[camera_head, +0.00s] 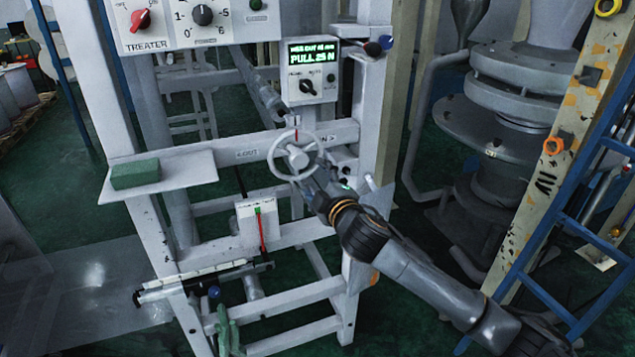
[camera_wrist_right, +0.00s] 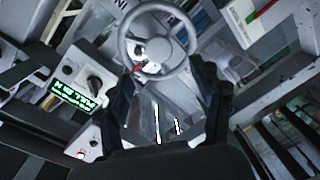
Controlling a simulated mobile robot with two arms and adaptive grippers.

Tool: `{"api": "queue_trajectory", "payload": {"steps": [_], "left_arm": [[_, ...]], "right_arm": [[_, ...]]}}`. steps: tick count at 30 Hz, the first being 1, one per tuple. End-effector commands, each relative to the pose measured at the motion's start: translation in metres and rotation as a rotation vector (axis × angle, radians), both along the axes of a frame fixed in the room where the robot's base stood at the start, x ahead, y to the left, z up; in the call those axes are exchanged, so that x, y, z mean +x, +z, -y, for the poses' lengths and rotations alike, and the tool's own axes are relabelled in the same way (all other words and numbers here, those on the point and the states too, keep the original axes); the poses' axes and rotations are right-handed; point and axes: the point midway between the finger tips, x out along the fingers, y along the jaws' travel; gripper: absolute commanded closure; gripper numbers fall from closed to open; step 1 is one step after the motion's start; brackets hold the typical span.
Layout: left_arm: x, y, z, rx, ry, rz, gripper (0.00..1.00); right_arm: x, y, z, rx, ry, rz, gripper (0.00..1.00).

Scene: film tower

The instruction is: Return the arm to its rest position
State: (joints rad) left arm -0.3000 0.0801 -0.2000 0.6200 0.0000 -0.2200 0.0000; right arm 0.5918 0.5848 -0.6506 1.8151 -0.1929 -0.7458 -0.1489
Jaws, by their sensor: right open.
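My right arm comes in from the lower right and reaches to the grey handwheel (camera_head: 274,146) on the white frame. My right gripper (camera_head: 314,173) is at the wheel's lower right side. In the right wrist view its two fingers (camera_wrist_right: 165,78) stand wide apart with nothing held between them. The handwheel (camera_wrist_right: 187,65) shows just beyond the fingertips there. I cannot tell whether a finger touches its rim. My left gripper is not in view.
A display box (camera_head: 301,89) reading "PULL 25 N" stands above the wheel. A green block (camera_head: 135,174) lies on a shelf (camera_head: 190,174) at left. A blue ladder (camera_head: 548,292) and yellowish post (camera_head: 566,110) stand at right, near my arm. A grey flanged column (camera_head: 507,120) stands behind.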

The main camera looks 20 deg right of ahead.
Motion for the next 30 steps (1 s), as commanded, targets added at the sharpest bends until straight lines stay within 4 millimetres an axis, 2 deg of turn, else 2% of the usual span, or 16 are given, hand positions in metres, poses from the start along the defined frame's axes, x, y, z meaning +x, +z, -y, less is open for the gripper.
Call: {"api": "queue_trajectory", "payload": {"steps": [4,14,17,20,23,25,30], "left_arm": [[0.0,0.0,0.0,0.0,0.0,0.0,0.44],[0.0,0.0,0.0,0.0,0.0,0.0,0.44],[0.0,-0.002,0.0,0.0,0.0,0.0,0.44],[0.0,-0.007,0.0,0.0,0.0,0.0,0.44],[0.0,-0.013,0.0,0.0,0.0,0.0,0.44],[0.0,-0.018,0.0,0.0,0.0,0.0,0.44],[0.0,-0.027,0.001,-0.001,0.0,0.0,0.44]], "right_arm": [[-0.008,0.001,0.001,-0.001,-0.002,-0.001,0.34],[-0.008,0.0,0.002,0.0,-0.001,-0.002,0.34],[-0.006,-0.016,0.004,0.011,-0.009,-0.025,0.34],[-0.003,-0.06,0.012,0.042,-0.03,-0.091,0.34],[-0.003,-0.129,0.025,0.093,-0.066,-0.191,0.34],[-0.009,-0.182,0.034,0.134,-0.095,-0.268,0.34],[-0.042,-0.308,0.053,0.226,-0.17,-0.446,0.34]]}}
